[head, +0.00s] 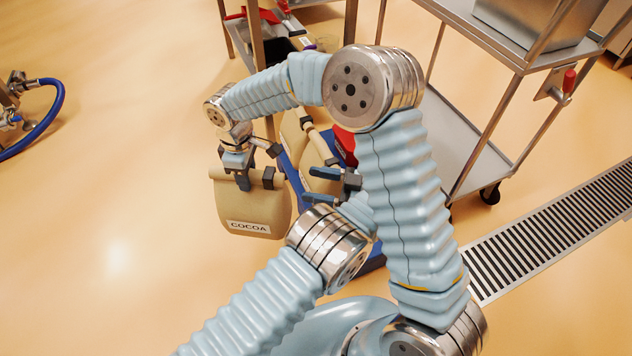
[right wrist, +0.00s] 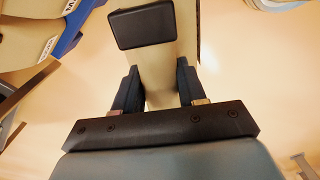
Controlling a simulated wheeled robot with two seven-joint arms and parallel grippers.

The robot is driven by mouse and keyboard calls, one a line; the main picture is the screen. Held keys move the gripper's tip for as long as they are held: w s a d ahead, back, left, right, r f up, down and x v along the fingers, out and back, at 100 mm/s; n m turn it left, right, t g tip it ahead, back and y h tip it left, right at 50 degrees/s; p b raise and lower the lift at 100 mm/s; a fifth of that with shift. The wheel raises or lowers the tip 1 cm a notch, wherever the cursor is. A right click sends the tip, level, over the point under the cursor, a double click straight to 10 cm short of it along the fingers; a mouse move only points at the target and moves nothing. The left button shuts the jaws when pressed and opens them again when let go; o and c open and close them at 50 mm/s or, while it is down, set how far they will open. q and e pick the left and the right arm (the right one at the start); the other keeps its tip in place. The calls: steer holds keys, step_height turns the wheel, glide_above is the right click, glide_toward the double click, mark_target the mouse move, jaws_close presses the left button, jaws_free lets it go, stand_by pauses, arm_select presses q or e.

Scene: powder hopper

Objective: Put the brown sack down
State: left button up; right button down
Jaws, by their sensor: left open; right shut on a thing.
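The brown sack (head: 252,208), with a white COCOA label, hangs from my right gripper (head: 240,178) in the head view. My right gripper is shut on the sack's top edge, and the sack's body hangs below it. In the right wrist view the two dark fingers (right wrist: 158,92) close on a tan strip of the sack (right wrist: 160,70). A dark block (right wrist: 140,25) lies on that strip. My left gripper (head: 326,186) is open and empty, to the right of the sack. I cannot tell the sack's exact height above the floor.
A blue pallet (head: 373,262) with other tan sacks (head: 318,156) and a red item (head: 344,142) stands right of the held sack, partly hidden by my arms. A steel trolley (head: 470,150) and a floor grate (head: 545,235) are at right. The floor at left is clear, beyond it a blue hose (head: 52,118).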

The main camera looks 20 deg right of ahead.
mark_target(268, 175)
steer(key=shift+r, duration=0.2)
arm_select(q)
steer(key=x, duration=1.1)
steer(key=shift+w+a+r, duration=0.1)
steer(key=shift+a+r, duration=0.1)
steer(key=shift+a, duration=0.2)
steer(key=shift+c, duration=0.5)
jaws_close()
arm_select(e)
steer(key=shift+w, duration=0.15)
steer(key=shift+d, duration=0.1)
arm_select(q)
steer(key=shift+a, duration=0.15)
arm_select(e)
steer(key=shift+w+d, duration=0.1)
steer(key=shift+d, duration=0.1)
arm_select(q)
steer(key=shift+r, duration=0.15)
arm_select(e)
steer(key=c, duration=0.8)
jaws_free()
steer(key=shift+o, duration=1.2)
steer(key=shift+a, duration=0.1)
steer(key=shift+o, duration=0.2)
steer(key=shift+a+f, duration=0.1)
